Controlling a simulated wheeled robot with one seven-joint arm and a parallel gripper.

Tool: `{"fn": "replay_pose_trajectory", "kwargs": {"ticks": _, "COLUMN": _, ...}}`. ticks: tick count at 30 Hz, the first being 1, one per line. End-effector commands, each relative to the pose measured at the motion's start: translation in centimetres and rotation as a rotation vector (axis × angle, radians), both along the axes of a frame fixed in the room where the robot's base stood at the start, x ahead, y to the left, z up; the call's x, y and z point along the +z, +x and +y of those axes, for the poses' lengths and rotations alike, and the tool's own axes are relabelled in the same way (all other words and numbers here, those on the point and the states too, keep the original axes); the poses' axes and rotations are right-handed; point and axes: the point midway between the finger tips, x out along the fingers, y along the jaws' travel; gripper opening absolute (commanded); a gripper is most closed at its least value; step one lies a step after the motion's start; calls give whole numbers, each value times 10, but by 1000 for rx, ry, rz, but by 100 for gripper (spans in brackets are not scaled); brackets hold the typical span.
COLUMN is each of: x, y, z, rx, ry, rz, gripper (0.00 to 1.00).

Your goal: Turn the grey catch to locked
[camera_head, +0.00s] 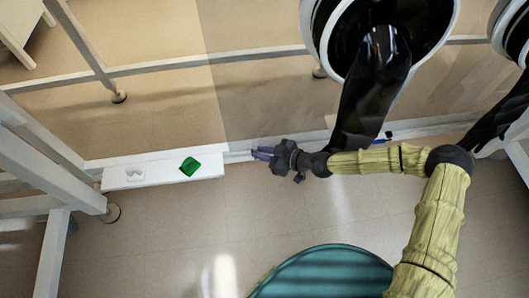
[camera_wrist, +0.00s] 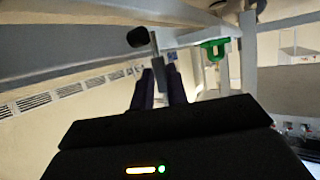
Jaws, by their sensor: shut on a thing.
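In the wrist view, a narrow grey piece, which looks like the grey catch (camera_wrist: 157,47), stands upright between the two dark fingers of my gripper (camera_wrist: 160,88). The fingers are shut on it. A black round knob (camera_wrist: 140,37) is just left of its upper end. In the head view, my gripper (camera_head: 262,154) reaches left along the pale frame rail, its purple fingertips at the rail. The catch is too small or hidden to make out there. I see no markings showing its locked position.
A white shelf (camera_head: 150,178) left of my gripper carries a green object (camera_head: 189,166) and a small white item (camera_head: 135,174). A black glove (camera_head: 372,95) hangs from a round port close above my forearm. Frame posts (camera_head: 45,165) stand at the left.

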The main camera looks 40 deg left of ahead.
Motion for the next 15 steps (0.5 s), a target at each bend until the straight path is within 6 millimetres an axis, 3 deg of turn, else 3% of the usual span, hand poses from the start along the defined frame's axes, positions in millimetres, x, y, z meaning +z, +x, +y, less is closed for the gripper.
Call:
{"fn": "replay_pose_trajectory", "kwargs": {"ticks": 7, "x": 0, "y": 0, "z": 0, "rx": -2, "ry": -1, "rz": 1, "gripper": 0}}
{"fn": "replay_pose_trajectory", "kwargs": {"ticks": 8, "x": 0, "y": 0, "z": -1, "rx": -2, "ry": -1, "rz": 1, "gripper": 21}}
{"fn": "replay_pose_trajectory", "kwargs": {"ticks": 9, "x": -1, "y": 0, "z": -1, "rx": -2, "ry": -1, "rz": 1, "gripper": 24}}
{"fn": "replay_pose_trajectory", "kwargs": {"ticks": 15, "x": 0, "y": 1, "z": -1, "rx": -3, "ry": -1, "rz": 1, "gripper": 24}}
